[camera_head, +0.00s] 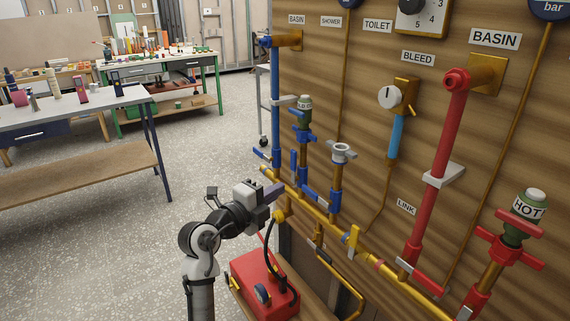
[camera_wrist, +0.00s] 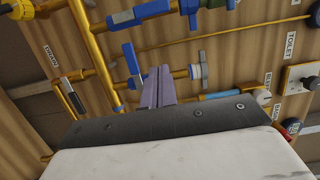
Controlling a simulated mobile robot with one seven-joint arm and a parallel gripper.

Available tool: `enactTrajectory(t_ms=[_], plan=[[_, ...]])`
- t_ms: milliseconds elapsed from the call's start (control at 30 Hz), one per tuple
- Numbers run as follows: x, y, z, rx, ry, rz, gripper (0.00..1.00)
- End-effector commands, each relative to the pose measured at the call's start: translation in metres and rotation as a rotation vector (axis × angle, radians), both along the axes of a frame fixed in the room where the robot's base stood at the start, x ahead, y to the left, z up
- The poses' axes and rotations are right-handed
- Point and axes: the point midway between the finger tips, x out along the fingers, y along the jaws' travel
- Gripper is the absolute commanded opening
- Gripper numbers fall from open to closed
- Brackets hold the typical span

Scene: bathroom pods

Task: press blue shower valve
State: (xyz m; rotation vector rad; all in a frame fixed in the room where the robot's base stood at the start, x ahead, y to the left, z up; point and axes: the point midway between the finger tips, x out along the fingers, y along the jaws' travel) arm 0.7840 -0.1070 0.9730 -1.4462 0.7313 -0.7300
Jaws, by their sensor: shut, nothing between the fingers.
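My gripper (camera_head: 274,192) is shut and empty, its purple fingers close to the brass pipe on the wooden wall panel. In the wrist view the fingers (camera_wrist: 158,88) point at the pipework, and a blue lever (camera_wrist: 132,60) shows just left of them. Several blue levers sit along the pipe. One blue lever (camera_head: 316,195) is right of my gripper, beside the grey-capped stub. Another blue lever (camera_head: 293,160) stands upright above my gripper, and one (camera_head: 262,154) is further left. The SHOWER label (camera_head: 331,21) is high on the panel; I cannot tell which lever is the shower valve. Contact is not clear.
A red box (camera_head: 262,286) with a black hose stands below my gripper. A yellow lever (camera_head: 352,240), a red pipe (camera_head: 451,130) and the HOT tap (camera_head: 510,250) are to the right. Workbenches (camera_head: 75,115) stand at the left. The floor between is clear.

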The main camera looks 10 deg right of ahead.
Motion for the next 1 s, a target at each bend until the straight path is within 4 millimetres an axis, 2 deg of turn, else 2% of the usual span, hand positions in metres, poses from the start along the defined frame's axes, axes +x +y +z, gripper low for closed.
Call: enactTrajectory(t_ms=[333, 467, 567, 933, 1000], plan=[[0.0, -0.001, 0.0, 0.002, -0.001, -0.003, 0.0], [0.005, -0.009, 0.002, 0.001, 0.001, -0.004, 0.0], [0.014, -0.02, 0.003, 0.002, 0.001, -0.003, 0.0], [0.06, -0.084, 0.004, 0.002, 0.003, -0.004, 0.0], [0.072, -0.076, 0.004, 0.001, 0.002, 0.002, 0.0]])
